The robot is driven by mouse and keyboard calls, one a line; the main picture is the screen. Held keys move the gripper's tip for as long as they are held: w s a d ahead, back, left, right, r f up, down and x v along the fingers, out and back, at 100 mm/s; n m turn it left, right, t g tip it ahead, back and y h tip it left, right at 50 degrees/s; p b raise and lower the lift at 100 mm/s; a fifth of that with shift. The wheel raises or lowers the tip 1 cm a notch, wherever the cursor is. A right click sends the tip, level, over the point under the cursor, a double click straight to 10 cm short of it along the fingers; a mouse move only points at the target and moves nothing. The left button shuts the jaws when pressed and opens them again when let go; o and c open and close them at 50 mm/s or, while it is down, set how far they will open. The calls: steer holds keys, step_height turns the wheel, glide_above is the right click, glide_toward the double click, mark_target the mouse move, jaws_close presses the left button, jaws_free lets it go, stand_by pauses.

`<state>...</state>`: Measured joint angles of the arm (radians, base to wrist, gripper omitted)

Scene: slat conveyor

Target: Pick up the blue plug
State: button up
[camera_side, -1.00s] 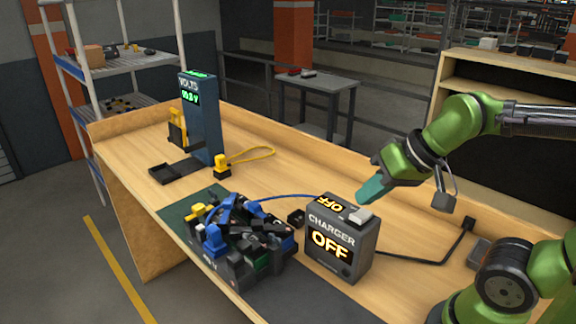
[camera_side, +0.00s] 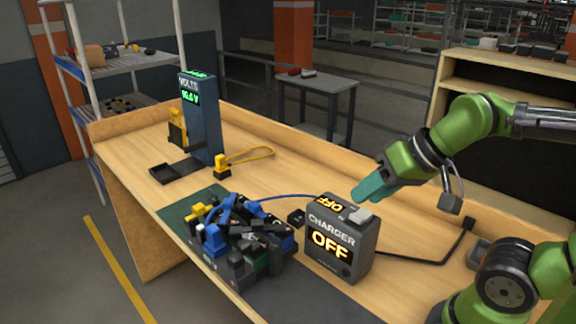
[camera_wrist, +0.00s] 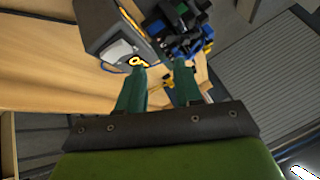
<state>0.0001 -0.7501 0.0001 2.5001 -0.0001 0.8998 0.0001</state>
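A blue plug (camera_side: 254,207) sits at the end of a thin blue cable, at the back of a cluster of dark blocks. A second blue piece, plug-like (camera_side: 214,241), stands at the cluster's front left; which is the task's plug is unclear. My gripper (camera_side: 366,193) is in the air just above and right of the charger (camera_side: 340,248), away from both. In the wrist view, its two teal fingers (camera_wrist: 160,80) are apart with nothing between them. The cluster shows there at the top (camera_wrist: 178,28), beyond the fingertips; individual plugs are hard to make out.
The charger reads OFF and stands between my gripper and the cluster. A blue meter tower (camera_side: 200,118), a yellow plug (camera_side: 222,168) with a looped cable and a black tray (camera_side: 168,172) are farther back. The wooden bench (camera_side: 300,165) is clear behind the charger.

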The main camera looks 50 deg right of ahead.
steer(key=n+g+h, duration=0.2)
steer(key=n+g, duration=0.1)
steer(key=n, duration=0.1)
glide_toward(214, 229)
steer(key=x, duration=0.4)
steer(key=shift+d+f, duration=0.15)
steer(key=shift+f, duration=0.1)
steer(key=shift+x, duration=2.95)
steer(key=shift+r, duration=0.1)
steer(key=shift+c, duration=0.3)
